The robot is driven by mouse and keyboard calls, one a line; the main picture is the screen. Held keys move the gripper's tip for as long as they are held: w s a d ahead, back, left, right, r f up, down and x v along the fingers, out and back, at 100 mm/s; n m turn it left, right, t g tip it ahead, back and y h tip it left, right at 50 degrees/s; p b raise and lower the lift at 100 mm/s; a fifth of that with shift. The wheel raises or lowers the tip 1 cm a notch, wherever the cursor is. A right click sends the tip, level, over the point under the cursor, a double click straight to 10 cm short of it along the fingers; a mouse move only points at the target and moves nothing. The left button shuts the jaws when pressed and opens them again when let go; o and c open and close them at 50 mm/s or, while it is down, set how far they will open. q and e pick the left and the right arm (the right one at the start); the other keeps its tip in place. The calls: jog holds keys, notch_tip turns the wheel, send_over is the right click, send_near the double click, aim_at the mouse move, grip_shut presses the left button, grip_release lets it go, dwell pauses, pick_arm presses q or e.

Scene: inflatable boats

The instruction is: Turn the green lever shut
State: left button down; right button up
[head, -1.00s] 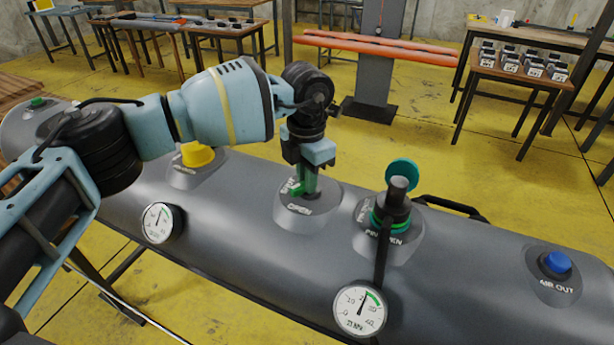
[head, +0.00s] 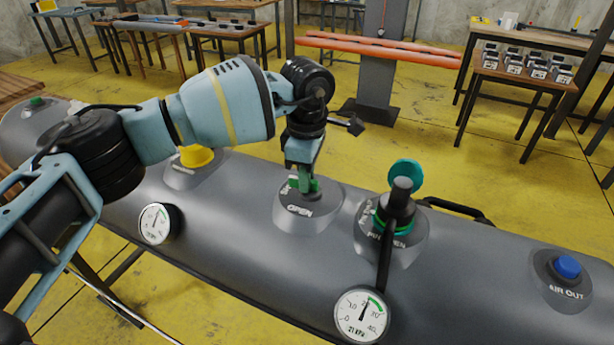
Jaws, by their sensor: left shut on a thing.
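The green lever (head: 313,185) stands on a grey round base marked OPEN (head: 300,210), on top of the grey inflatable tube. My left gripper (head: 304,172) comes down on it from above and is shut on it. The gripper hides part of the lever and some of the lettering behind it. My right gripper is not in view.
Another gauge (head: 158,223), a yellow cap (head: 196,156) and a blue AIR OUT cap (head: 568,267) sit on the grey tube (head: 240,245). Tables stand behind.

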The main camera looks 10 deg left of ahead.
pick_arm(q)
jog(key=shift+m, duration=0.8)
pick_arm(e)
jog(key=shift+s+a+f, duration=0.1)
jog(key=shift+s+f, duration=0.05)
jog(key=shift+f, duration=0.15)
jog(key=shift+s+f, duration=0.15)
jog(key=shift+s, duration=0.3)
pick_arm(q)
jog(key=c, duration=1.4)
grip_release()
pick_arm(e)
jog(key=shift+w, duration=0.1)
